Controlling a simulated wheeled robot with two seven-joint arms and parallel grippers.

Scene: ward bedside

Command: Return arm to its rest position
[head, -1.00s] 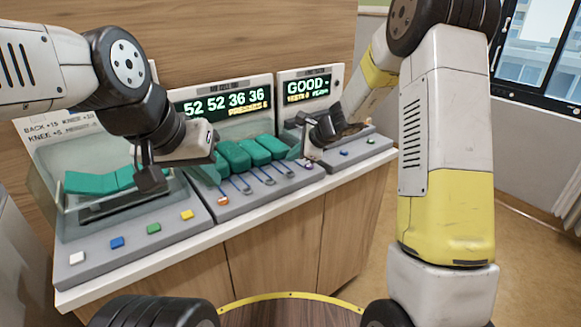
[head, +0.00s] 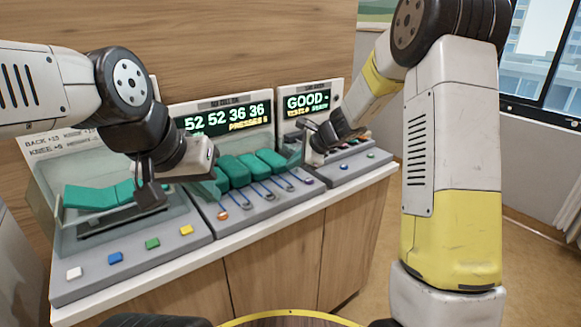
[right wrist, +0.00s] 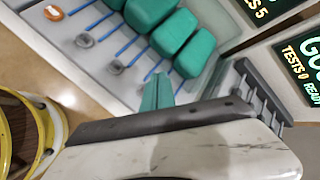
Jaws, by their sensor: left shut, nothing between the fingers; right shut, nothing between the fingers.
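My left arm (head: 75,85) comes in from the left. Its gripper (head: 217,180) is shut and empty, its teal tips in front of the left end of the row of teal pads (head: 238,170). My right arm (head: 450,150) rises at the right and bends over the console. Its gripper (head: 296,155) is shut and empty by the right end of the same pads. In the right wrist view, its teal fingertips (right wrist: 157,92) sit together above the sloped panel, below the teal pads (right wrist: 175,33). Whether the tips touch the panel cannot be told.
The grey console (head: 230,212) stands on a wooden cabinet (head: 270,265), with a teal bed model (head: 95,195) at left. Coloured buttons include white (head: 73,273) and yellow (head: 186,230). Displays read "52 52 36 36" (head: 230,113) and "GOOD" (head: 306,102). Open floor lies at right.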

